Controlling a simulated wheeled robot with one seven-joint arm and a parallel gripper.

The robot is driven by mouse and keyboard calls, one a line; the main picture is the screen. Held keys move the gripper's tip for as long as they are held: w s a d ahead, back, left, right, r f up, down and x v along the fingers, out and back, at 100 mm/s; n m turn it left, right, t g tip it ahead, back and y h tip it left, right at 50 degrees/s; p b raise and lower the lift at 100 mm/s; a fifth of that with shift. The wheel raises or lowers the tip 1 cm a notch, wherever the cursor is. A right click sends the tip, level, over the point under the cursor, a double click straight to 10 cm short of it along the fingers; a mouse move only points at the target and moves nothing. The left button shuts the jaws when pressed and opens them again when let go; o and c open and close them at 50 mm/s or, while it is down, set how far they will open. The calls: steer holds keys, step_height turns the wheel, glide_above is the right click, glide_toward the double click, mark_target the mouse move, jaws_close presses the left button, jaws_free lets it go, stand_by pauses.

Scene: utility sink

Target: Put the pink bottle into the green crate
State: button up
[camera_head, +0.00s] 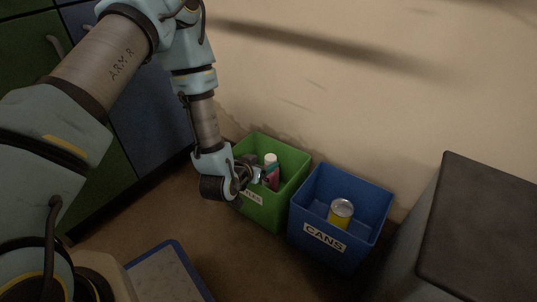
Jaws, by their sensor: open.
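My gripper (258,175) is at the left front of the crate, beside the bottle. Its jaws are open and small in the picture. I cannot tell whether a finger touches the bottle. The lower part of the bottle is partly hidden.
A blue crate (306,226) labelled CANS stands right of the green one and holds a yellow can (340,213). A dark-topped grey block (485,230) is at the right. Green and blue cabinets (135,90) are behind my arm. A blue-edged panel (172,272) is at the bottom.

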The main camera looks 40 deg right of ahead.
steer(key=p+v, duration=0.1)
steer(key=v, duration=0.4)
steer(key=shift+s+a+r+p, duration=0.1)
steer(key=shift+a+r+p, duration=0.05)
steer(key=shift+a+p, duration=0.15)
steer(key=w+a+r+n+y, duration=0.35)
steer(key=w+a+r, duration=0.25)
steer(key=w+a, duration=0.3)
steer(key=w+a+r+n+y, duration=0.2)
steer(key=w+a+r+y, duration=0.25)
steer(key=w+a, duration=0.4)
steer(key=s+a+r+n+g+y, duration=0.1)
steer(key=s+a+r+n, duration=0.1)
steer(key=a, duration=0.5)
steer(key=s+a+r+n+g+y, duration=0.1)
steer(key=s+a+r+n, duration=0.1)
steer(key=s+a+r, duration=0.2)
steer(key=s+a+r+n+g+y, duration=0.1)
steer(key=a+r, duration=0.4)
steer(key=a, duration=0.6)
steer(key=shift+s+r+n, duration=0.4)
steer(key=shift+s+n, duration=0.35)
steer(key=shift+s, duration=0.45)
